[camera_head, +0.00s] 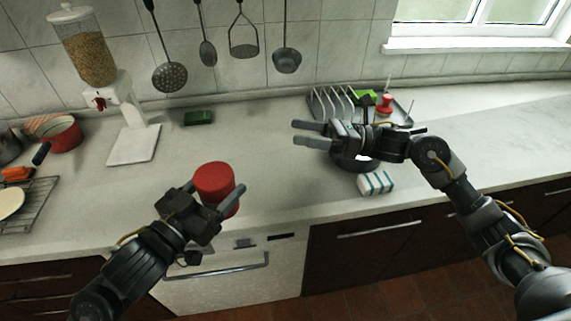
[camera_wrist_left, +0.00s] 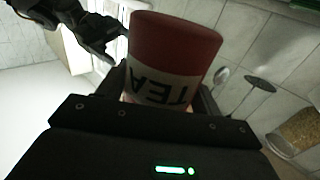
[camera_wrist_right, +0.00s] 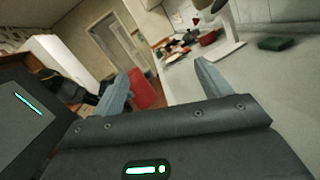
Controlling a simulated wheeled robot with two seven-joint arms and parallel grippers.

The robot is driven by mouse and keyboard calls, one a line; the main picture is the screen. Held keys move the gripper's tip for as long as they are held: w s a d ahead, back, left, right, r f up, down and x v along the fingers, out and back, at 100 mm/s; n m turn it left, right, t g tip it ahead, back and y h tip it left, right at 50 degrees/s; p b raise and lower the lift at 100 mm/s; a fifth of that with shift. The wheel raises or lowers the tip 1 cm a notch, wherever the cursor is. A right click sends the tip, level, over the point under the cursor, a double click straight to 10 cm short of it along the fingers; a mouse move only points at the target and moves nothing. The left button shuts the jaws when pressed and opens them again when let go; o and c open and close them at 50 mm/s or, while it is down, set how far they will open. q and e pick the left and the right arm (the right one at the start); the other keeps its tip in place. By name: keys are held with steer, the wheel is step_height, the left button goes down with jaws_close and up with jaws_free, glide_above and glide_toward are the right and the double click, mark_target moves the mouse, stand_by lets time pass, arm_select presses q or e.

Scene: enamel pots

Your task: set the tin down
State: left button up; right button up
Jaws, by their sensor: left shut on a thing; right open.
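The tin is red with a white band marked TEA. In the head view the tin (camera_head: 214,180) is at the counter's front edge, with my left gripper (camera_head: 212,197) shut around it. In the left wrist view the tin (camera_wrist_left: 172,60) sits between the fingers, its lettering upside down in the picture. I cannot tell whether its base touches the counter (camera_head: 270,165). My right gripper (camera_head: 312,132) is open and empty, pointing left over the counter. In the right wrist view the tin (camera_wrist_right: 143,88) shows beyond the right fingers.
A cereal dispenser (camera_head: 132,125) and a green sponge (camera_head: 198,117) stand behind on the counter. A red pot (camera_head: 60,133) and a wire rack (camera_head: 28,204) are at the left. A striped block (camera_head: 376,183) and a dish rack (camera_head: 334,102) are near my right arm. The middle counter is clear.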

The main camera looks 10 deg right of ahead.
mark_target(223, 177)
steer(key=s+a+f+n+g+h, duration=0.1)
steer(key=s+a+f+n+g, duration=0.1)
steer(key=s+a+n+g, duration=0.45)
steer(key=shift+t, duration=0.55)
steer(key=a, duration=0.3)
steer(key=s+a, duration=0.1)
steer(key=a, duration=0.3)
steer(key=s+a, duration=0.1)
steer(key=a, duration=0.3)
steer(key=shift+s+r, duration=0.1)
steer(key=shift+r, duration=0.1)
steer(key=shift+c, duration=0.5)
steer(key=c, duration=0.7)
arm_select(q)
steer(key=o, duration=1.2)
arm_select(e)
steer(key=shift+c, duration=0.4)
